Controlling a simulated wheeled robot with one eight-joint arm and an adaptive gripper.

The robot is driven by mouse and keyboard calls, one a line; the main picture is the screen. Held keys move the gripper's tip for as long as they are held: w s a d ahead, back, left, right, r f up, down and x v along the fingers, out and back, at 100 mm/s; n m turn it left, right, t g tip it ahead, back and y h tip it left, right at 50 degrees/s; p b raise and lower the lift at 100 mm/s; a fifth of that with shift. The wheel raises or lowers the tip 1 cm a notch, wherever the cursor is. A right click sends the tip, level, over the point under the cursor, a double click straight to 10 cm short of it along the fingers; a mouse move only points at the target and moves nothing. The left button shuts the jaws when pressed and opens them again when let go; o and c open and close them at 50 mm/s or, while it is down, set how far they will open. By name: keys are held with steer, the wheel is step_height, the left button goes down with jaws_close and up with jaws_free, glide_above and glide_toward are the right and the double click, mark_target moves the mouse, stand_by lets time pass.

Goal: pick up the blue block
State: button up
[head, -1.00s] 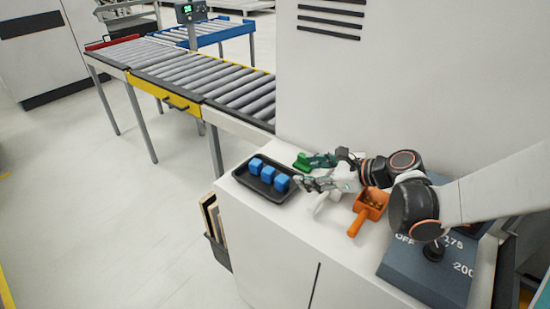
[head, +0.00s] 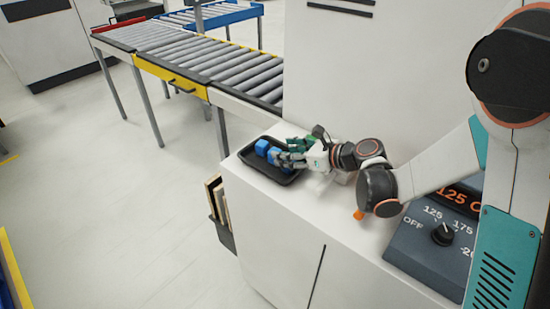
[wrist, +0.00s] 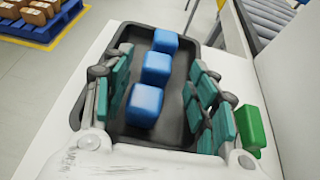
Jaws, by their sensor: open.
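Three blue blocks sit in a row in a black tray (wrist: 122,138). In the wrist view they are a near block (wrist: 145,104), a middle block (wrist: 156,68) and a far block (wrist: 165,41). My gripper (head: 285,160) is open, its teal-padded fingers over the tray on either side of the row. The near block lies between the fingers, closer to the left ones, with nothing gripped. In the head view two blocks (head: 262,147) show clearly at the tray (head: 257,168); the gripper covers the rest.
A green object (wrist: 249,128) stands right of the tray in the wrist view. An orange piece (head: 359,214) shows beside my arm on the white cabinet (head: 290,215). A dial panel (head: 425,245) is at right; a roller conveyor (head: 215,75) runs behind.

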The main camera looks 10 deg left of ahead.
steer(key=b+x, duration=0.1)
steer(key=x, duration=0.3)
steer(key=shift+s+a+f+b, duration=0.1)
steer(key=shift+f+b, duration=0.1)
steer(key=shift+b, duration=0.2)
steer(key=shift+w+a+f, duration=0.15)
steer(key=shift+w+a, duration=0.1)
steer(key=shift+a, duration=0.2)
steer(key=shift+c, duration=0.3)
steer(key=c, duration=1.1)
